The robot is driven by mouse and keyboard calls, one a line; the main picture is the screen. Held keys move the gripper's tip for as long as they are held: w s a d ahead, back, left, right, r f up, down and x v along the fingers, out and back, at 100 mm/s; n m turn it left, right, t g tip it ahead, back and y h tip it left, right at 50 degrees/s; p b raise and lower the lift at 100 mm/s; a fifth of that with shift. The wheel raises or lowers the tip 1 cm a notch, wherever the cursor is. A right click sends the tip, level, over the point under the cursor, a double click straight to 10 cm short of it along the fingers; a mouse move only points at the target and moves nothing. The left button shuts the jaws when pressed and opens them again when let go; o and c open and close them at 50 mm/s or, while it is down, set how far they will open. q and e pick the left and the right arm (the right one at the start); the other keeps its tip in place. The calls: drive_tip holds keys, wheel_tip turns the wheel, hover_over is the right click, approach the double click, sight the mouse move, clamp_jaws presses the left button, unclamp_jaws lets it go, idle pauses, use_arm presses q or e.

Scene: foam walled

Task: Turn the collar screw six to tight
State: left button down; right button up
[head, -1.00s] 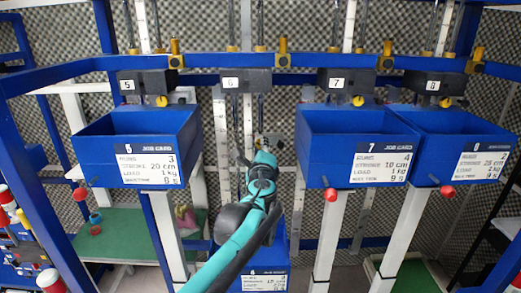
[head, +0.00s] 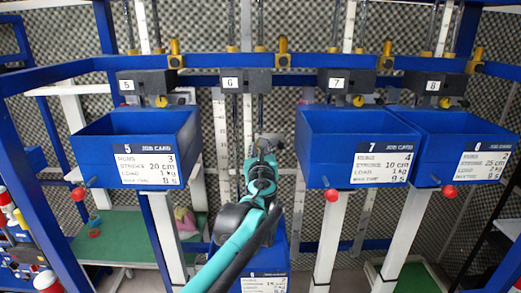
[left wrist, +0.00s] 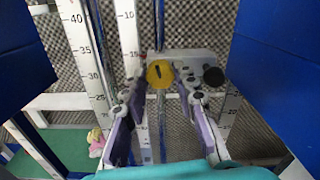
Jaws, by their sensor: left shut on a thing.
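The yellow slotted collar screw (left wrist: 160,73) of station six sits on a grey collar block (left wrist: 183,58) in the left wrist view. My left gripper (left wrist: 163,88) has a finger on each side of the screw and is shut on it. In the head view my left gripper (head: 262,160) reaches up to the rods under the label 6 (head: 230,83) and hides the screw. A black knob (left wrist: 213,76) stands to the right of the screw. Blue box six (head: 280,255) hangs low behind my arm. My right gripper is not in view.
Blue boxes five (head: 90,130), seven (head: 315,130) and eight (head: 430,130) flank the gap where my arm is. A scale (left wrist: 128,40) stands left of the screw. A blue beam (head: 205,61) crosses above.

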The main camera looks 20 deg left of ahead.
use_arm(q)
drive_tip(key=shift+m, duration=1.1)
drive_tip(key=c, duration=1.4)
unclamp_jaws()
drive_tip(key=shift+c, duration=0.2)
drive_tip(key=shift+s, duration=0.1)
drive_tip(key=v, duration=1.2)
